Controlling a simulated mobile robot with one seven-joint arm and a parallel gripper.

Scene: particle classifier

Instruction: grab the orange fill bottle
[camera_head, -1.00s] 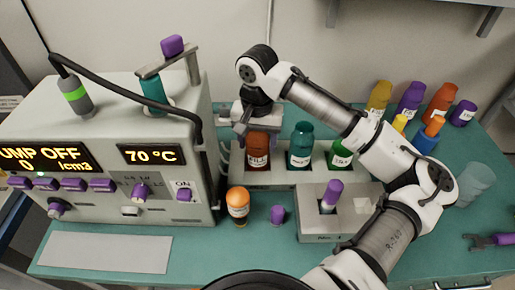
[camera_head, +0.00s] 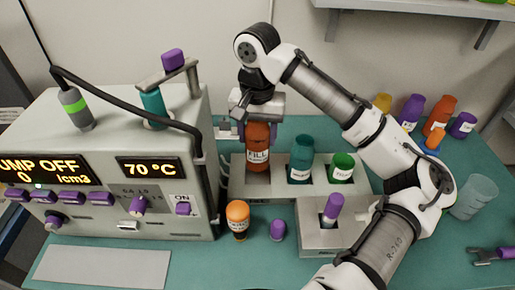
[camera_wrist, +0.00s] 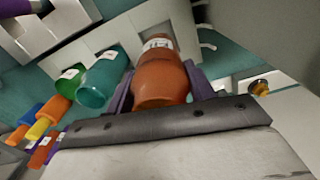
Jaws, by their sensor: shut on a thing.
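The orange fill bottle (camera_head: 258,150) is a brown-orange bottle with a white "FILL" label. It stands upright at the left slot of the grey rack and looks raised, with more of its body showing above the rack. My gripper (camera_head: 257,122) is shut on its upper part from above and behind. In the wrist view the bottle (camera_wrist: 160,78) sits between the two purple fingers (camera_wrist: 160,92). Whether its base is fully clear of the slot is hard to tell.
The rack (camera_head: 320,186) also holds a teal bottle (camera_head: 301,160) and a green bottle (camera_head: 342,167). The grey machine (camera_head: 180,150) stands close on the left. A small orange-capped bottle (camera_head: 238,218) and a purple cap (camera_head: 278,229) stand in front. Several bottles stand at the back right.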

